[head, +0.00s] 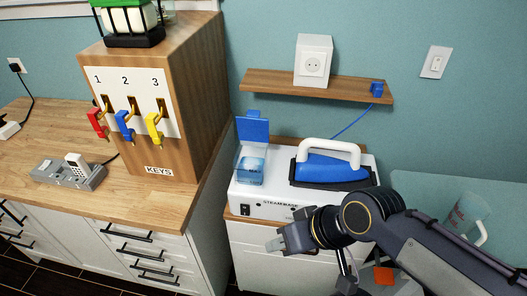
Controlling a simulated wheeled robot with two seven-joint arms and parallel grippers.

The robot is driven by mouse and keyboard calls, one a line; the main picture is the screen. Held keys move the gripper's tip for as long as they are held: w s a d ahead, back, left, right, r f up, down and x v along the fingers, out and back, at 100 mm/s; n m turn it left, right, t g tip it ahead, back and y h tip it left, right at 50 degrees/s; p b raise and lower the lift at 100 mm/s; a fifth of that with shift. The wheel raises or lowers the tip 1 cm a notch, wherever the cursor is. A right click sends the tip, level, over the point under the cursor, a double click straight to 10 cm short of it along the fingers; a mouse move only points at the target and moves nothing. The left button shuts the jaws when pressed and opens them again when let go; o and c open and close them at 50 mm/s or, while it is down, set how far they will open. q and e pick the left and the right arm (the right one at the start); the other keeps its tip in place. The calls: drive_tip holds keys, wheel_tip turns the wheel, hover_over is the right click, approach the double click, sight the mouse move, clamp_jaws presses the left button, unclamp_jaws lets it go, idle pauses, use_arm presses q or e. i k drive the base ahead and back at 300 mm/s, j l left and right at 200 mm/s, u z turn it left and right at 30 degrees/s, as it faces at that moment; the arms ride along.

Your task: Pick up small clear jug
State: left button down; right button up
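A small clear jug (466,214) with a handle and reddish markings stands at the far right, on a pale blue-green surface. My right gripper (276,242) is far to the left of the jug, in front of the white steam station, pointing left. The gripper is small and seen from the side, so I cannot tell whether its fingers are apart. My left gripper is not in view.
The white steam station (262,208) carries a blue iron (331,168) and a water tank (251,168) with a raised blue lid. A wooden key cabinet (188,95) stands on the left counter (120,205). A wall shelf (275,84) holds a white socket box (313,60).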

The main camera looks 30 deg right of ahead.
sight(467, 226)
drive_tip(key=z, duration=2.8)
drive_tip(key=u, duration=1.85)
drive_tip(key=i+l+z, duration=0.15)
drive_tip(key=l, duration=0.2)
drive_tip(key=l+z, duration=0.2)
drive_tip(key=l, duration=0.2)
drive_tip(key=i+l+z, duration=0.15)
drive_tip(key=i+l, duration=0.05)
drive_tip(key=l, duration=0.1)
